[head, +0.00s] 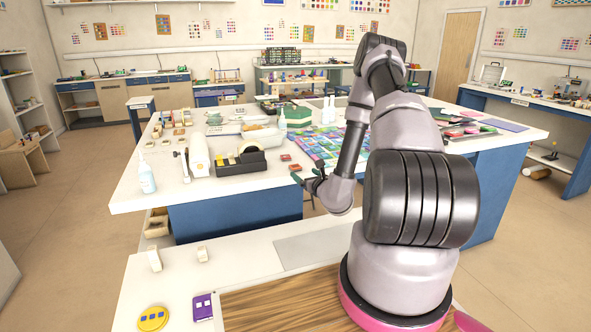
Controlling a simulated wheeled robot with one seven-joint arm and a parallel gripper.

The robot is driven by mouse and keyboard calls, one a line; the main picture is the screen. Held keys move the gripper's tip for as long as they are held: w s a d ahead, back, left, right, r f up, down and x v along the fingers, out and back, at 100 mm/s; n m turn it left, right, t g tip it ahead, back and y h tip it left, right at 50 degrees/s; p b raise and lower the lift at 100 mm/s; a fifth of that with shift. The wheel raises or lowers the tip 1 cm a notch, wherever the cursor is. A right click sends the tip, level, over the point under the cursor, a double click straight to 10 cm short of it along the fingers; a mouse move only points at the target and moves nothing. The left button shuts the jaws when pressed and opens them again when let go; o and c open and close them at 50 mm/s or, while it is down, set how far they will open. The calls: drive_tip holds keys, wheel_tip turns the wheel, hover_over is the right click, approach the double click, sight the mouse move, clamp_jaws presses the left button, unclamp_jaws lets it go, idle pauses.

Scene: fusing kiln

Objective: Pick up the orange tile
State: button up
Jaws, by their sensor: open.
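Two small reddish-orange tiles lie near the front edge of the white worktable, left of the colourful mat. One tile (286,157) lies a little farther back and the other tile (295,167) is closer to the edge. At this size I cannot tell which of them is the orange tile. My gripper (307,174) is open, with dark greenish fingers, just in front of and beside the nearer tile. I see nothing between the fingers. My forearm and wrist hide part of the table and mat behind them.
The worktable (120,196) holds a black dispenser (240,163), a white roll (198,155), a spray bottle (146,176) and a patterned mat (318,146). A nearer counter (135,292) carries a yellow disc (153,319) and a purple block (203,307).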

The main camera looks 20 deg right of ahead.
sight(297, 168)
drive_tip(key=shift+h, duration=0.3)
drive_tip(key=w, duration=0.1)
drive_tip(key=w+f, duration=0.1)
drive_tip(key=w, duration=0.1)
drive_tip(key=w+f, duration=0.1)
drive_tip(key=shift+w+d, duration=0.3)
drive_tip(key=shift+d, duration=0.1)
drive_tip(key=w, duration=0.5)
drive_tip(key=shift+w+f, duration=0.2)
drive_tip(key=shift+w, duration=0.15)
clamp_jaws()
